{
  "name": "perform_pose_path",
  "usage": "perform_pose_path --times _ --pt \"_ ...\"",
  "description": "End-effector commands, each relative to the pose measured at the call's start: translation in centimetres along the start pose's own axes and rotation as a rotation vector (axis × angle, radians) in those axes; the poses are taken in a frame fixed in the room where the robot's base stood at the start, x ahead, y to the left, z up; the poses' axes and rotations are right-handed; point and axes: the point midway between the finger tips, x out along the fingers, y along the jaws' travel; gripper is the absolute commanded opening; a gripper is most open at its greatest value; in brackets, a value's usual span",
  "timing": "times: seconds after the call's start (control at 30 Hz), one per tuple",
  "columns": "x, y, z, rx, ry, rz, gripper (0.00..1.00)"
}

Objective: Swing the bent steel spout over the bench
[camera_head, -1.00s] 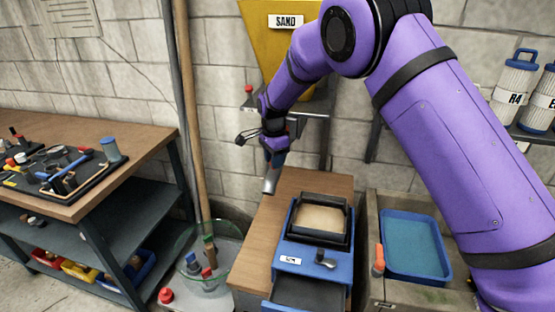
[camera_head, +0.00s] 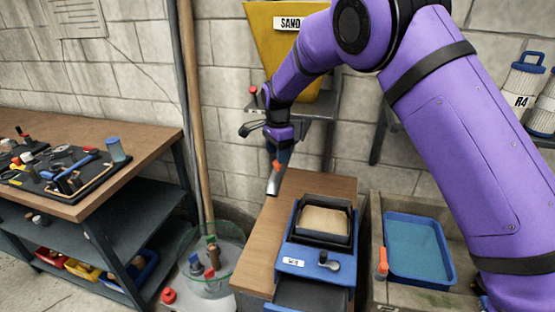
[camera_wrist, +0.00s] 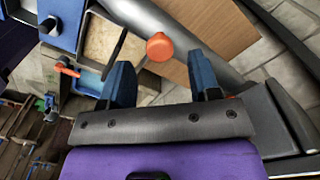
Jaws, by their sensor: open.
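The bent steel spout (camera_head: 274,184) hangs below the yellow sand hopper (camera_head: 262,50). In the head view its lower end shows at the back left edge of the wooden bench (camera_head: 262,240). Its grey tube (camera_wrist: 187,28) crosses the wrist view, with the bench (camera_wrist: 215,22) beyond it. An orange knob (camera_wrist: 160,46) lies ahead of and between my fingertips in the wrist view; it also shows in the head view (camera_head: 276,165). My gripper (camera_wrist: 160,72) is open, with one blue finger on each side and no visible contact with the knob. My wrist hides the spout's upper part in the head view.
A blue box with a sand-filled black frame (camera_head: 350,222) stands on the bench. A stone trough with a blue tray (camera_head: 450,270) is at right. A glass bowl with small items (camera_head: 238,262) stands left, near a wooden pole (camera_head: 190,110). A tool table (camera_head: 140,150) is further left.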

Motion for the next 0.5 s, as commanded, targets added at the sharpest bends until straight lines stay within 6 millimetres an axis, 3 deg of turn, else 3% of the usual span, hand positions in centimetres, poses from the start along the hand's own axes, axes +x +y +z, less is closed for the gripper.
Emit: perform_pose_path --times 0.2,0.5 --pt "-4.3 -0.1 0.0 -0.001 0.001 -0.003 0.57" --pt "-7.5 0.0 0.0 -0.001 0.001 -0.001 0.57"
